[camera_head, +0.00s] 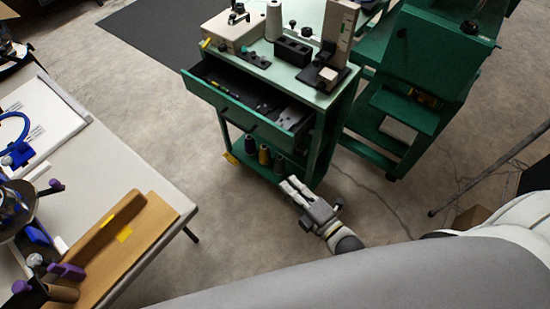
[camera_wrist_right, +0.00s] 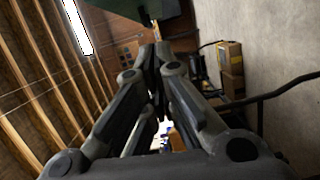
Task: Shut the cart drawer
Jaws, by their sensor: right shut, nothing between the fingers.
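The green cart (camera_head: 345,100) stands at the upper middle of the head view. Its top drawer (camera_head: 240,115) is pulled out toward the lower left, with a dark handle on its front and small tools inside. My right gripper (camera_head: 287,186) is shut and empty, low in front of the cart's lower shelf and apart from the drawer front. In the right wrist view the fingers (camera_wrist_right: 154,52) meet, with a green surface (camera_wrist_right: 150,12) beyond them at the top. My left gripper is not in view.
A table (camera_head: 150,180) with a wooden board and a blue-handled device stands at left. Thread spools (camera_head: 264,155) sit on the cart's lower shelf. Another green cabinet (camera_head: 430,60) stands at right. Bare floor lies between table and cart.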

